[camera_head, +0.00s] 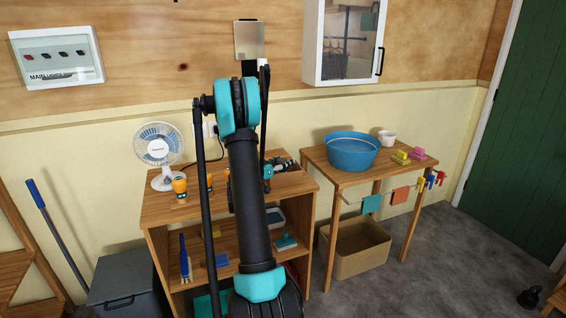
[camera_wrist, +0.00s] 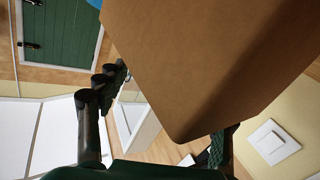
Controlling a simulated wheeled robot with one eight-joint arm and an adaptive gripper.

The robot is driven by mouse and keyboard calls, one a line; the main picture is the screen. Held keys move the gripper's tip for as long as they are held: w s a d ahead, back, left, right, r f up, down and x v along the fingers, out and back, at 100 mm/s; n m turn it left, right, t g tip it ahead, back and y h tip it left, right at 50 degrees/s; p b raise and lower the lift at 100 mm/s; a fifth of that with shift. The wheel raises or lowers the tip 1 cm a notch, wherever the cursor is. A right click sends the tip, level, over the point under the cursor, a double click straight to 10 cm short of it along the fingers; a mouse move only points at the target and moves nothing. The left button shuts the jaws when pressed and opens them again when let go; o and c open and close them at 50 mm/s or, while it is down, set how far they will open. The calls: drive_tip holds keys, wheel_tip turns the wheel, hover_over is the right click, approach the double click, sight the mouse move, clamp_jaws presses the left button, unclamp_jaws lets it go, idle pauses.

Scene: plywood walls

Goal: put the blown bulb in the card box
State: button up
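My arm stands over the left wooden table in the head view, and its links hide part of the tabletop. My gripper (camera_head: 270,168) is small and partly hidden low behind them. In the wrist view, two dark fingers of my gripper (camera_wrist: 165,112) stand apart, with a large plain brown, card-like surface (camera_wrist: 215,60) very close and covering part of the right finger. I cannot tell whether they touch or hold it. I cannot make out the blown bulb in either view.
A wall cabinet (camera_head: 343,40) hangs above.

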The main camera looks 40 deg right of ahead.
drive_tip(key=shift+r, duration=0.45)
drive_tip(key=v, duration=1.2)
drive_tip(key=s+a+f+n+y, duration=0.3)
drive_tip(key=s+a+y, duration=0.3)
drive_tip(key=s+a, duration=0.2)
drive_tip(key=s+a+f+n+y, duration=0.3)
drive_tip(key=s+a+n+y, duration=0.2)
drive_tip(key=s+a, duration=0.4)
drive_tip(key=s+a+f+n+y, duration=0.3)
drive_tip(key=s+a+y, duration=0.3)
drive_tip(key=a, duration=0.8)
drive_tip(key=s+n, duration=0.1)
drive_tip(key=s, duration=0.1)
drive_tip(key=shift+s+a+f+n+y, duration=0.3)
drive_tip(key=shift+s+a+n, duration=0.05)
drive_tip(key=shift+a+n, duration=0.05)
idle(2.7)
